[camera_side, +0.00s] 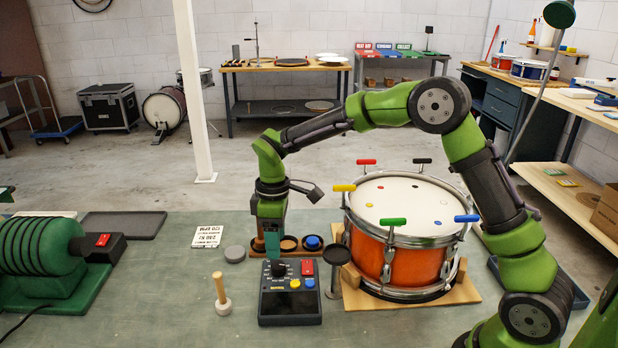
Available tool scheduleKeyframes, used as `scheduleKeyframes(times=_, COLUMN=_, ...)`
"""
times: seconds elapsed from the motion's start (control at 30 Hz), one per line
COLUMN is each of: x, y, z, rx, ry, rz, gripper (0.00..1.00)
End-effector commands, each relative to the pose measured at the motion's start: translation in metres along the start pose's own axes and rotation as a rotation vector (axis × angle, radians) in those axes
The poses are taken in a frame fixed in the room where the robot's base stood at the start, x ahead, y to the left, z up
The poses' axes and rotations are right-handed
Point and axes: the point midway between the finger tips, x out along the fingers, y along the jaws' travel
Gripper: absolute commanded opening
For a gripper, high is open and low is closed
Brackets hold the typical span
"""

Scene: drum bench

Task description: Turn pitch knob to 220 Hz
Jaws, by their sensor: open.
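A dark control box (290,310) sits on the bench in front of my arm. On its top are a black knob (277,270) at the left, a red switch (308,267), a yellow button (295,284) and a blue button (309,283). My gripper (271,256) points down just behind and above the knob. It is open and holds nothing that I can see. The gap between its fingers and the knob is hard to judge. The box's printed scale and any Hz reading are too small to read.
An orange drum (388,262) with coloured keys stands close on the right, with a black disc (336,254) on a stem between it and the box. A mallet (222,297) stands at the left. Small cups, including one with a blue piece (312,241), sit behind the box.

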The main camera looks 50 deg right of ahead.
Motion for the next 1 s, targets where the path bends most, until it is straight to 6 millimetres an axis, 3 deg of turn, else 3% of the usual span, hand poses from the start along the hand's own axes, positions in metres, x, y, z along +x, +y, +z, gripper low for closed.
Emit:
scheduleKeyframes(times=0.2, x=-0.056, y=0.001, z=-0.001, rx=-0.001, ry=0.005, rz=0.004, gripper=0.62)
scheduleKeyframes(times=0.4, x=-0.091, y=0.001, z=-0.001, rx=-0.001, ry=0.002, rz=0.003, gripper=0.62)
scheduleKeyframes(times=0.6, x=-0.105, y=0.000, z=0.000, rx=-0.002, ry=0.000, rz=0.002, gripper=0.62)
scheduleKeyframes(times=1.0, x=-0.106, y=0.001, z=0.000, rx=0.018, ry=0.002, rz=0.004, gripper=0.62)
